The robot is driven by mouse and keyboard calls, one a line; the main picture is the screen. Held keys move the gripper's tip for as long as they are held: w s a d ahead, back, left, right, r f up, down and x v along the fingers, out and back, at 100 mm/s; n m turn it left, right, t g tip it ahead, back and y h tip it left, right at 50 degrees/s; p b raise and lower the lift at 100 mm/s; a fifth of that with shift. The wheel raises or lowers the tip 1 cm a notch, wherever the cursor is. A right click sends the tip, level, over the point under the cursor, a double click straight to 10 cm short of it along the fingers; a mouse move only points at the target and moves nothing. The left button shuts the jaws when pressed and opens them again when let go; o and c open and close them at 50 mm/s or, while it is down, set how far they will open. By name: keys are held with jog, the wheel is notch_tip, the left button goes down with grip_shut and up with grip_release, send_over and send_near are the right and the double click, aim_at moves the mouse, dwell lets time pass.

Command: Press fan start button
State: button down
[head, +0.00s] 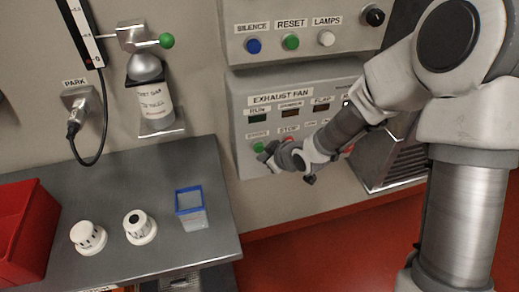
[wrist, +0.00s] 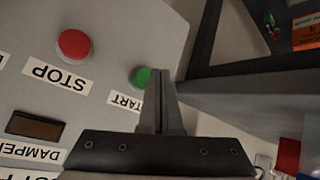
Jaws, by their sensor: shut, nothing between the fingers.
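The green start button (head: 259,147) is at the lower left of the exhaust fan panel (head: 240,118) in the head view. In the wrist view the green button (wrist: 141,77) shows just left of my fingertips, with its START label (wrist: 124,102) partly hidden by the fingers. My gripper (wrist: 161,76) is shut with nothing between the fingers. In the head view my gripper (head: 267,153) is at the panel, close beside the green button. I cannot tell whether the fingertips touch the button.
A red stop button (wrist: 73,45) sits further left in the wrist view. Above the fan panel is a box with a blue silence button (head: 254,46), a green reset button (head: 291,42) and a white lamps button (head: 326,38). A metal bench (head: 185,250) stands at lower left.

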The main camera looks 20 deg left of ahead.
jog(key=shift+w, duration=0.15)
dwell(0.5)
jog(key=shift+w+a, duration=0.2)
jog(key=shift+w, duration=0.05)
jog(key=shift+w+a, duration=0.4)
jog(key=shift+w, duration=0.15)
dwell(1.0)
jog(key=shift+s+d+b, duration=0.35)
jog(key=shift+s+d, duration=0.25)
jog(key=shift+s, duration=0.35)
jog(key=s+d, duration=0.1)
jog(key=s, duration=0.1)
jog(key=s+d, duration=0.1)
jog(key=s, duration=0.1)
jog(key=shift+s+d+b, duration=0.1)
jog(key=shift+d+b, duration=0.2)
jog(key=shift+b, duration=0.05)
jog(key=shift+r, duration=0.1)
dwell(0.7)
